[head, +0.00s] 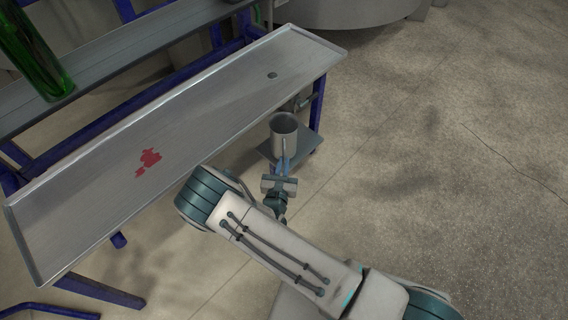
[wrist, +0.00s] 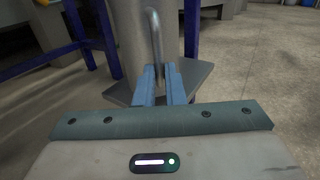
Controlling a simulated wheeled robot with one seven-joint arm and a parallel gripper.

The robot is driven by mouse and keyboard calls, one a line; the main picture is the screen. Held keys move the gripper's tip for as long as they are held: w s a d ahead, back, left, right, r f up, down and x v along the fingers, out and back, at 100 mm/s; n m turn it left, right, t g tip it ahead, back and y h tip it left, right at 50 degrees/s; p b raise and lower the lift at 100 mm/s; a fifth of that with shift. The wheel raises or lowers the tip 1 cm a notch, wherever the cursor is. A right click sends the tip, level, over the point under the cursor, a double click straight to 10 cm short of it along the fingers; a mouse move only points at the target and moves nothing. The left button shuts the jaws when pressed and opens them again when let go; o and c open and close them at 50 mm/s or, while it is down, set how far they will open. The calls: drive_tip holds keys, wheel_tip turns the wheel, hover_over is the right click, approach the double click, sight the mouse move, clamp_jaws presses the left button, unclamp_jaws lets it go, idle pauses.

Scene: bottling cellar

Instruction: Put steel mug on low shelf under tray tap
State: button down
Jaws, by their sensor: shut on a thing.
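The steel mug (head: 284,133) is upright at the right end of the tray, just below the tap (head: 300,101). My gripper (head: 284,166) is shut on the mug's handle; in the wrist view the blue fingers (wrist: 160,84) close around the handle (wrist: 154,40), with the mug's body (wrist: 131,35) behind it. The low shelf (head: 305,144) is a small grey plate under the mug, and it also shows in the wrist view (wrist: 192,80).
The long metal tray (head: 200,115) on a blue frame (head: 317,104) runs along the left, with a red stain (head: 148,160) and a drain hole. A green bottle (head: 32,55) stands on a bench behind it. The floor (head: 450,150) to the right is clear.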

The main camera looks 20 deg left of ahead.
drive_tip(key=shift+w+a+f+b, duration=0.1)
drive_tip(key=shift+w+f+b, duration=0.3)
drive_tip(key=shift+w, duration=0.15)
drive_tip(key=shift+w+a+f+b, duration=0.1)
drive_tip(key=shift+w+f+b, duration=0.25)
drive_tip(key=shift+w, duration=0.2)
drive_tip(key=shift+f, duration=0.1)
drive_tip(key=c, duration=1.5)
unclamp_jaws()
